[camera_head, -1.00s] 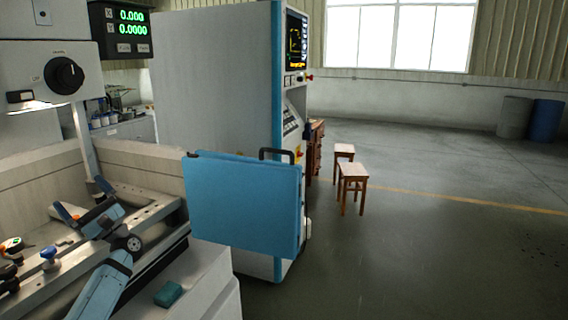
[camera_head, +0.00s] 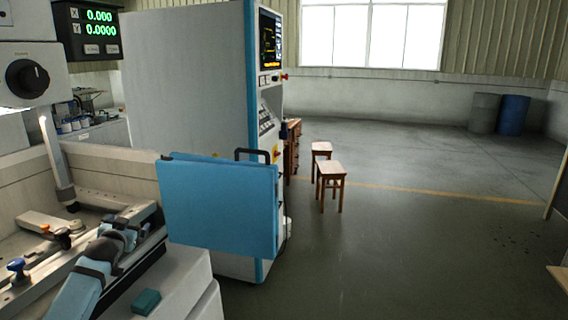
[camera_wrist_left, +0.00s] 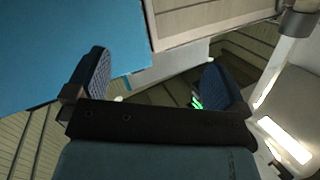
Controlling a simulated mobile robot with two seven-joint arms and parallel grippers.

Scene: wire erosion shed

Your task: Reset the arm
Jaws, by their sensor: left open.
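My left arm comes in from the lower left in the head view. Its left gripper (camera_head: 133,222) is over the machine's work table (camera_head: 162,240), beside the blue door panel (camera_head: 220,205). In the left wrist view the left gripper (camera_wrist_left: 158,80) has its two dark blue fingers wide apart with nothing held between them. The blue door panel fills the upper left of that view (camera_wrist_left: 60,45). How far the fingers are from the table cannot be told. My right gripper is in neither view.
A machine cabinet (camera_head: 190,80) with a screen stands behind the door panel. A small teal block (camera_head: 146,302) lies on the machine's front ledge. Two wooden stools (camera_head: 331,171) stand on the floor, with barrels (camera_head: 512,115) far back right. The floor to the right is largely clear.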

